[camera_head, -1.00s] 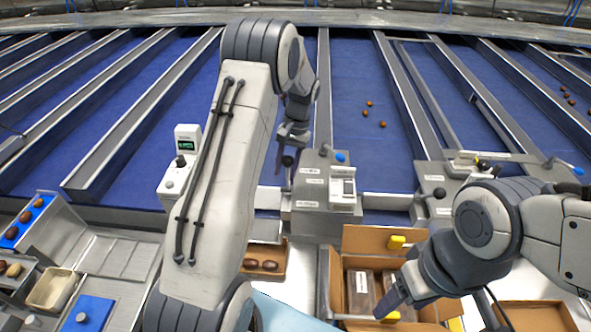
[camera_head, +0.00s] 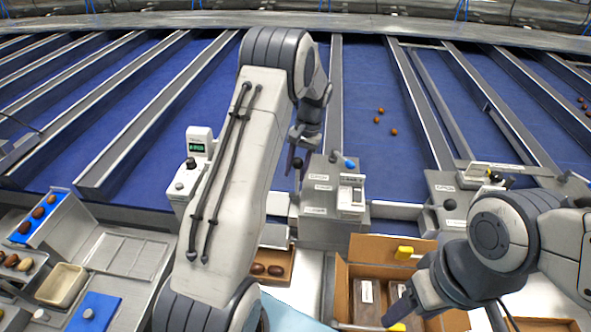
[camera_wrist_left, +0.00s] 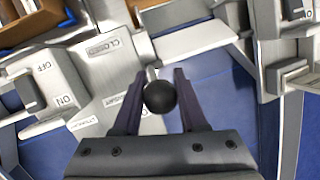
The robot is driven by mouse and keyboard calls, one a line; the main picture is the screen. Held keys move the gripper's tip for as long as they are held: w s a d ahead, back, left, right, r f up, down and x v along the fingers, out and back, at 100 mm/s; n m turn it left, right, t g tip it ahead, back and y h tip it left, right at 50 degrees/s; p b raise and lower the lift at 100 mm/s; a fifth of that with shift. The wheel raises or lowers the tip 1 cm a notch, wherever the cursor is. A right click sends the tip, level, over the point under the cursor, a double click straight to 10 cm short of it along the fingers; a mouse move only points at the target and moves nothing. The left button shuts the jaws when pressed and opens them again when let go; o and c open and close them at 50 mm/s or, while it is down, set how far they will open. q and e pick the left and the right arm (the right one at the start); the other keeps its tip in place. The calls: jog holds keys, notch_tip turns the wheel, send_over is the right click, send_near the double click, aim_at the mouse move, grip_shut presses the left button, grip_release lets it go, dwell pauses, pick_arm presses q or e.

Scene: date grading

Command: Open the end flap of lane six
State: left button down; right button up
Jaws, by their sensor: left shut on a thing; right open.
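My left gripper (camera_head: 299,150) reaches over a grey control box (camera_head: 318,200) at the end of a blue lane (camera_head: 385,80). It is shut on a black ball knob, which shows between its two fingers in the left wrist view (camera_wrist_left: 160,97). The knob sits on a short metal lever beside a plate with a CLOSED label (camera_wrist_left: 100,50). No flap can be clearly told apart, and the lane number is too small to read. My right gripper (camera_head: 398,312) is open, low over a cardboard box (camera_head: 392,247) at the front.
Several brown dates lie on the blue lane behind the control box. A similar control box (camera_head: 447,195) stands to the right. A small unit with a green display (camera_head: 198,142) stands left of my left arm. Trays and a beige dish (camera_head: 62,285) are at the lower left.

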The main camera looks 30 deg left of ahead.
pick_arm(q)
jog(key=shift+w+a+r, duration=0.15)
jog(key=shift+a, duration=0.05)
jog(key=shift+c, duration=2.3)
grip_release()
jog(key=shift+d, duration=0.1)
jog(key=shift+r+b, duration=0.2)
jog(key=shift+b, duration=0.1)
jog(key=b+v, duration=0.2)
jog(key=v, duration=0.8)
jog(key=shift+b, duration=0.3)
